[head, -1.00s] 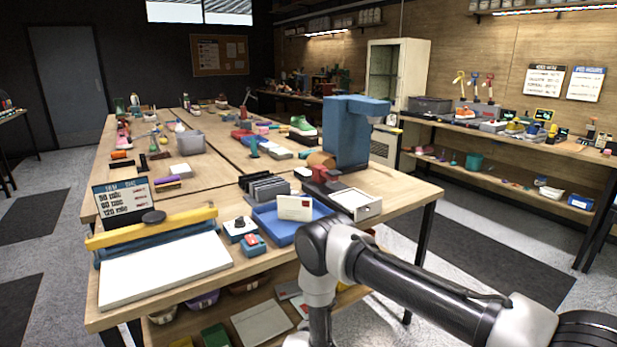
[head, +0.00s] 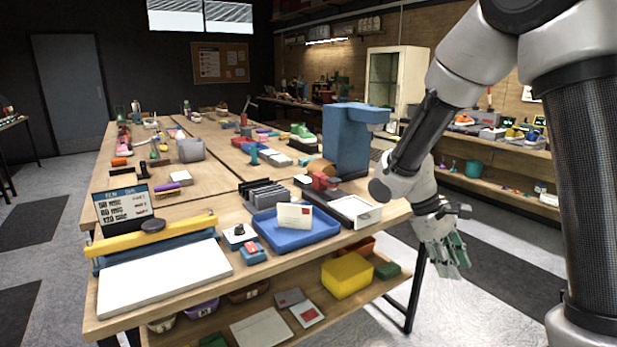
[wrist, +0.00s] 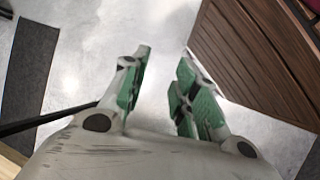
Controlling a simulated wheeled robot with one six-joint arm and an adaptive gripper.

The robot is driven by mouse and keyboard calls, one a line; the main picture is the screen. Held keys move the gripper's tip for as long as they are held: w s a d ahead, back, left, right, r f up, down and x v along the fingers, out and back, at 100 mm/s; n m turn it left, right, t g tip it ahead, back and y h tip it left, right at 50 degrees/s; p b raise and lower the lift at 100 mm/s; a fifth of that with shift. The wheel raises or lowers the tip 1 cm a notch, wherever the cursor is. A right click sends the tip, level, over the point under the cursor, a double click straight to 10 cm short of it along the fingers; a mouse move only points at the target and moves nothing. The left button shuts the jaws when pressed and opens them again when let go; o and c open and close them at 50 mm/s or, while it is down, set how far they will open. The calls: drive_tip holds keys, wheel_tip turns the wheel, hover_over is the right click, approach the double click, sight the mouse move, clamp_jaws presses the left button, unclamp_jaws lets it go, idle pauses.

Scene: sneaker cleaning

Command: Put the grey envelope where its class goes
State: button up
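My gripper (head: 452,258) hangs beside the right end of the table, pointing down. In the wrist view its green-padded fingers (wrist: 160,80) are apart with only floor between them. A pale envelope with a red mark (head: 294,216) stands tilted in the blue tray (head: 275,238) near the table's front edge; its shade looks cream. I cannot tell for sure which of these is the grey envelope. My gripper is apart from them all.
Dark upright dividers (head: 268,193) stand behind the tray. A guillotine-like board (head: 160,279) fills the front left. A yellow box (head: 347,275) sits on the lower shelf. Floor right of the table is open.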

drive_tip(key=s+d+r+m+t+y, duration=0.2)
drive_tip(key=s+r+m+t, duration=0.1)
drive_tip(key=s+r, duration=0.4)
drive_tip(key=s+d+r+m+t+y, duration=0.2)
drive_tip(key=s+r+m+t+y, duration=0.1)
drive_tip(key=s+r, duration=0.5)
drive_tip(key=shift+s+d+r+m+t, duration=0.3)
drive_tip(key=shift+r+m+t, duration=0.15)
drive_tip(key=shift+r, duration=0.2)
